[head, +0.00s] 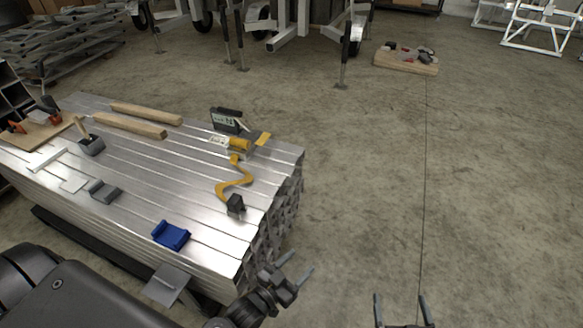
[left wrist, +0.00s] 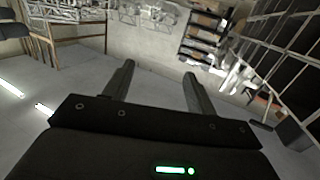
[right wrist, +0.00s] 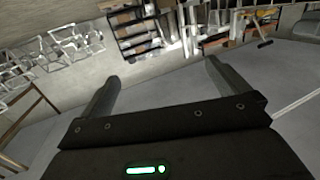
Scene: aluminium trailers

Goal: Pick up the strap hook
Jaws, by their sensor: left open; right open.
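A yellow strap (head: 232,186) lies in an S-curve on the stack of aluminium profiles, near its right end. A dark block-like piece (head: 236,205), which looks like the strap hook, sits at the strap's near end. My left gripper (head: 297,265) is open and empty, beyond the stack's right end, to the right of and nearer than the hook. My right gripper (head: 400,298) is open and empty over the floor at the bottom of the head view. Both wrist views show empty jaws and no strap hook.
A blue piece (head: 171,235) lies near the stack's front edge. A black and white device (head: 229,120) stands behind the strap. Two wooden bars (head: 130,125), a grey block (head: 91,145) and grey brackets (head: 104,191) lie further left.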

